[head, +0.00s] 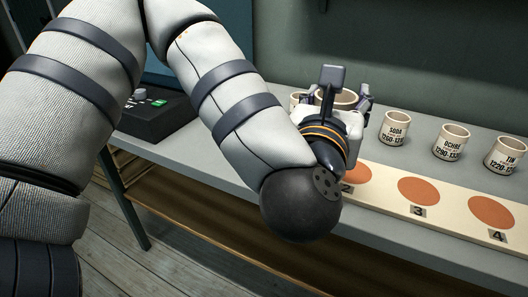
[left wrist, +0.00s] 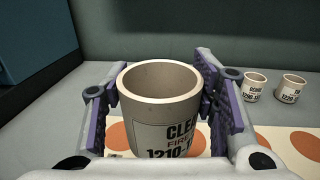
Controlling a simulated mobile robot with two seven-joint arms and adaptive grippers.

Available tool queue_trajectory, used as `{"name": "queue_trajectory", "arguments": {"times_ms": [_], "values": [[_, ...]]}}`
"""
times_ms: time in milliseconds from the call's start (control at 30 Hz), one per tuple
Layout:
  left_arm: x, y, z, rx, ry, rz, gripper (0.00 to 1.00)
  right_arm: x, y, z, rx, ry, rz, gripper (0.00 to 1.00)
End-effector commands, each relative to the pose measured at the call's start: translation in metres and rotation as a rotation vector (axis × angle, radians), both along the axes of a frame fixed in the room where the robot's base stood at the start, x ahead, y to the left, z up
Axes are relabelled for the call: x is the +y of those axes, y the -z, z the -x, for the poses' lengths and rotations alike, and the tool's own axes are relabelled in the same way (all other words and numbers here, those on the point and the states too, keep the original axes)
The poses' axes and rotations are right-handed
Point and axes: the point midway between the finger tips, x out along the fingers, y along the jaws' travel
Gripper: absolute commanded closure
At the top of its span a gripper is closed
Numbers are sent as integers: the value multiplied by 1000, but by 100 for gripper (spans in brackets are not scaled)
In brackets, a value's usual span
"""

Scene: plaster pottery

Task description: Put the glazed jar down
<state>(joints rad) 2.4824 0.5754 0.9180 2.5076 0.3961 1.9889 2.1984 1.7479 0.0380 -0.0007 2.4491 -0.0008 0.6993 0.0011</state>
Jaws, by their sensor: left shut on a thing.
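My left gripper (head: 338,100) is shut on a cream jar that shows between its fingers in the left wrist view (left wrist: 160,82). The jar is upright, open-topped and looks empty inside. In the head view the gripper and wrist hide most of the jar. It is over or near a cream board (head: 385,208) with orange discs; disc 2 (head: 357,174) is partly behind my arm. Whether the jar's base touches the board is hidden. My right gripper is not in view.
Jars marked SODA (head: 396,128), OCHRE (head: 451,141) and TIN (head: 505,153) stand behind the board. Discs 3 (head: 418,191) and 4 (head: 491,212) are bare. A black box (head: 150,115) sits at the left.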

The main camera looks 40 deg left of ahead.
Motion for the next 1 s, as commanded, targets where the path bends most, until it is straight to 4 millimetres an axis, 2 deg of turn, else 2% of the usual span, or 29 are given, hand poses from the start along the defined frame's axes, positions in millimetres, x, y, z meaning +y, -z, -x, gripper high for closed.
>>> {"name": "queue_trajectory", "arguments": {"times_ms": [167,333,433,533,600,700,933,1000], "values": [[14,16,-10,17,-4,14,80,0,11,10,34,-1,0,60],[44,28,-28,6,-13,1,80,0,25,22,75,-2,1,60],[51,43,-36,17,-10,3,80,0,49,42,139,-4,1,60],[63,45,-42,9,-10,4,80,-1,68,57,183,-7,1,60],[80,45,-51,6,-14,2,80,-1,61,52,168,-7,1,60],[94,67,-62,6,-10,-1,80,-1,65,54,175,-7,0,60],[115,96,-76,1,-8,-1,80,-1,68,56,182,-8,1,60],[118,111,-80,4,-4,-2,80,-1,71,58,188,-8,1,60]]}}
